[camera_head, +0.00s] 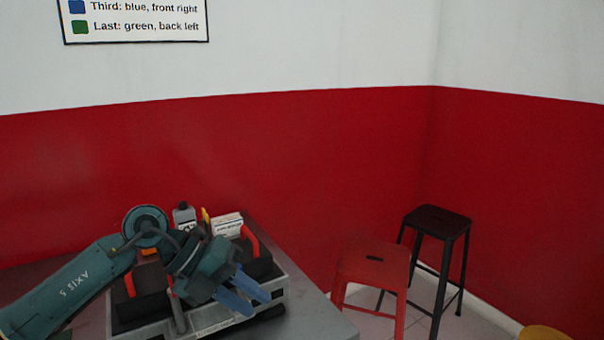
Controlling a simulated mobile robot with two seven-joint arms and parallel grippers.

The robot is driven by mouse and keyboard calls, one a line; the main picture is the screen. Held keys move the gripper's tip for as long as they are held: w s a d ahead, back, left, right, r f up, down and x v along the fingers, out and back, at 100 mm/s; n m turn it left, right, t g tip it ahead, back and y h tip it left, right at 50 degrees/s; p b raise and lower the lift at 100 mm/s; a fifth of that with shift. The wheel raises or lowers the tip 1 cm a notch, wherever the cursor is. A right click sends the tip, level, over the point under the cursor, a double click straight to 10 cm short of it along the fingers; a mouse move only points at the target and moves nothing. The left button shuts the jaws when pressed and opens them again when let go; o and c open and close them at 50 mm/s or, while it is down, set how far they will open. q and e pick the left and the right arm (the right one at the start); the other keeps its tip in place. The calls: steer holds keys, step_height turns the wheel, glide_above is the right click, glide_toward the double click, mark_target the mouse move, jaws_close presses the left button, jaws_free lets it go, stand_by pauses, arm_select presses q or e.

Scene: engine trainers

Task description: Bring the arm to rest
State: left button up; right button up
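My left arm (75,290), teal and grey, comes in from the lower left. My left gripper (257,304) is over the right part of a grey tray on the table, its two blue fingers pointing down and to the right. The fingers are apart with a narrow gap, and nothing shows between them. I cannot tell how high they are above the tray. My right gripper is not in view.
The grey tray (284,291) holds black blocks with red handles (250,241), a grey bottle (184,215) and a white box (227,225). The table (315,318) is bare at its right end. A red stool (372,262) and a black stool (437,220) stand beyond. A sign (135,20) hangs above.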

arm_select(q)
steer(key=s+d+r+n+t+h+p, duration=0.2)
steer(key=s+d+n+t+h, duration=0.2)
steer(key=s+d+n+h, duration=0.45)
steer(key=w+a+f+n+t+y+p, duration=0.25)
steer(key=a+f+n+t+y, duration=0.65)
steer(key=n+t, duration=0.65)
steer(key=s+a+f+n+g+y, duration=0.2)
steer(key=s+f+n+g, duration=0.2)
steer(key=s+f, duration=0.2)
steer(key=s+a+f+n+g+y, duration=0.2)
steer(key=s+f+n+g, duration=0.3)
steer(key=f, duration=0.5)
steer(key=shift+s+a+f+y, duration=0.2)
steer(key=shift+s+a+y, duration=0.2)
steer(key=shift+s+y, duration=0.35)
